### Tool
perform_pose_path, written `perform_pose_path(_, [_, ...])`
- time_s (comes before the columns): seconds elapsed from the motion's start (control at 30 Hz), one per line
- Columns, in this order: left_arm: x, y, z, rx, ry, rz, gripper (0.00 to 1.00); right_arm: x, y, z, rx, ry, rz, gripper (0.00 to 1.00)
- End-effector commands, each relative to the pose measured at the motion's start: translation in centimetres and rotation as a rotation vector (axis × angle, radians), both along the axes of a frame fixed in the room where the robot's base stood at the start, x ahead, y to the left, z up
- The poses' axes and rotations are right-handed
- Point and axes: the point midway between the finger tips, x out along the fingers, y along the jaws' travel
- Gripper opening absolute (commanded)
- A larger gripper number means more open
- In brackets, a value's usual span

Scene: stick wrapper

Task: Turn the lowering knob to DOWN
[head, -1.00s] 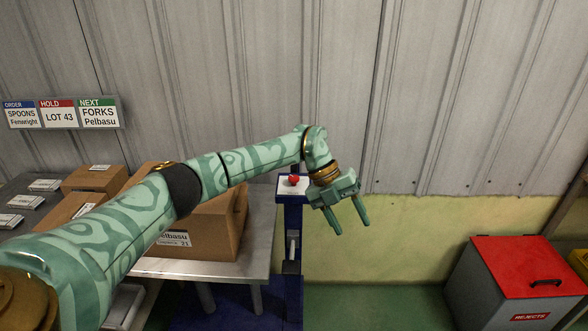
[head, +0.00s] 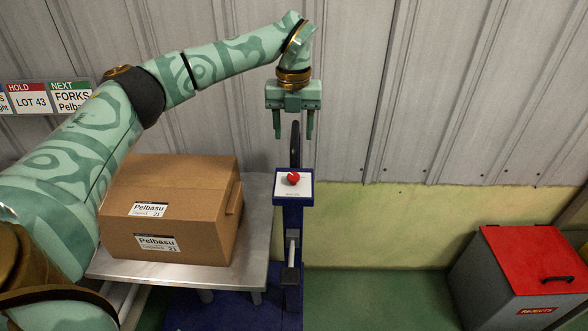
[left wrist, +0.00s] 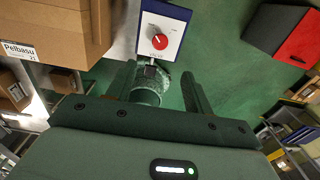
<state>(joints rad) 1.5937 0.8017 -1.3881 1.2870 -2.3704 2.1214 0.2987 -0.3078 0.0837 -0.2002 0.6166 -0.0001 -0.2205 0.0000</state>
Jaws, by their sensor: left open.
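The red knob (head: 293,178) sits on a white plate (head: 283,189) on top of a blue post (head: 293,215). My right gripper is not in view.
A cardboard box (head: 200,180) labelled Pelbasu stands on a metal table (head: 255,240) left of the post. A grey rejects bin (head: 480,270) with a red lid stands at the right. The green floor (head: 380,300) between post and bin is clear.

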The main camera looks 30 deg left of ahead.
Motion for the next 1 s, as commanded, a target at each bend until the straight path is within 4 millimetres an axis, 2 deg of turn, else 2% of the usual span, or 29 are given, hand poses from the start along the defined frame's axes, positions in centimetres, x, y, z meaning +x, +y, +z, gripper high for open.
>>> perform_pose_path(0.03, [0.0, 0.0, -1.8, -0.001, 0.005, -0.001, 0.52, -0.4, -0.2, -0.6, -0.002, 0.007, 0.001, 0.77])
perform_pose_path(0.2, [-0.1, 0.0, -6.3, -0.001, 0.005, -0.001, 0.52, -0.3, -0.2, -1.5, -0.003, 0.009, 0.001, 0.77])
perform_pose_path(0.43, [0.0, 0.0, -10.7, -0.001, 0.002, -0.001, 0.52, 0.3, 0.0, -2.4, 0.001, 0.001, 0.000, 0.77])
perform_pose_path(0.6, [0.0, 0.0, -12.2, -0.001, 0.000, 0.000, 0.52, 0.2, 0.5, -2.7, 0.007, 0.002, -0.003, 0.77])
perform_pose_path(0.9, [0.0, 0.0, -12.4, -0.001, -0.001, 0.000, 0.52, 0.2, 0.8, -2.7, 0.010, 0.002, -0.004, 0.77])
perform_pose_path(0.93, [0.0, 0.0, -12.4, -0.001, -0.001, 0.000, 0.49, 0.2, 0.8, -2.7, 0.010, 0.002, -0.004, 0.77])
perform_pose_path(1.0, [0.0, 0.0, -12.4, -0.001, -0.001, 0.000, 0.29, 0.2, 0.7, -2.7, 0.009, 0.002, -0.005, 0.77])
